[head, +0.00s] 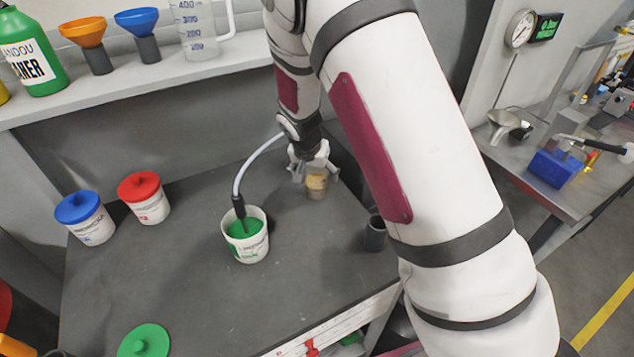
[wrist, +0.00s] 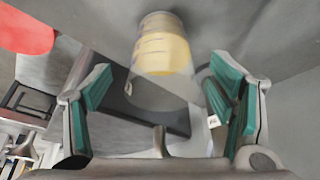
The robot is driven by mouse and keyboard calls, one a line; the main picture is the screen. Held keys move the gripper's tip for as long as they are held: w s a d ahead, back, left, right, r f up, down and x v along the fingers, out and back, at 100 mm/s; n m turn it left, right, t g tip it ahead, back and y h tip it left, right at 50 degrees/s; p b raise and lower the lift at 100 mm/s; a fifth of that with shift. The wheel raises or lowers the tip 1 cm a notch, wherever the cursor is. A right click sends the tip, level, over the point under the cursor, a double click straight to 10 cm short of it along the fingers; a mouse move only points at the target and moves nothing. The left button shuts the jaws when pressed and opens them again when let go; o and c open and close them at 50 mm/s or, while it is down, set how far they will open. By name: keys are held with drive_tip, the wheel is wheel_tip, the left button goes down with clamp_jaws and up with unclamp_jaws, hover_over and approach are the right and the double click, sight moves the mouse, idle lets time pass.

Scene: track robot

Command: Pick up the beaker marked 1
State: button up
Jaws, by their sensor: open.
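A small beaker (head: 317,186) with yellowish contents stands on the dark bench top, right of the white tub in the head view. In the wrist view the beaker (wrist: 163,55) is clear with a yellow part and sits between and beyond the fingertips. No number can be read on it. My gripper (head: 313,165) is over the beaker in the head view and hides its upper part. In the wrist view my gripper (wrist: 160,90) is open, with its green-padded fingers spread to either side of the beaker. I cannot tell whether a finger touches it.
A white tub (head: 246,249) with green contents and a hose stands left of the beaker. A dark cup (head: 375,234) stands to its lower right. Blue-lidded (head: 91,222) and red-lidded (head: 147,203) tubs are farther left. A shelf (head: 130,85) runs behind.

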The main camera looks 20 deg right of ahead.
drive_tip(key=shift+x, duration=1.95)
drive_tip(key=shift+c, duration=0.5)
drive_tip(key=c, duration=1.4)
drive_tip(key=shift+w+r, duration=0.1)
drive_tip(key=shift+r, duration=0.2)
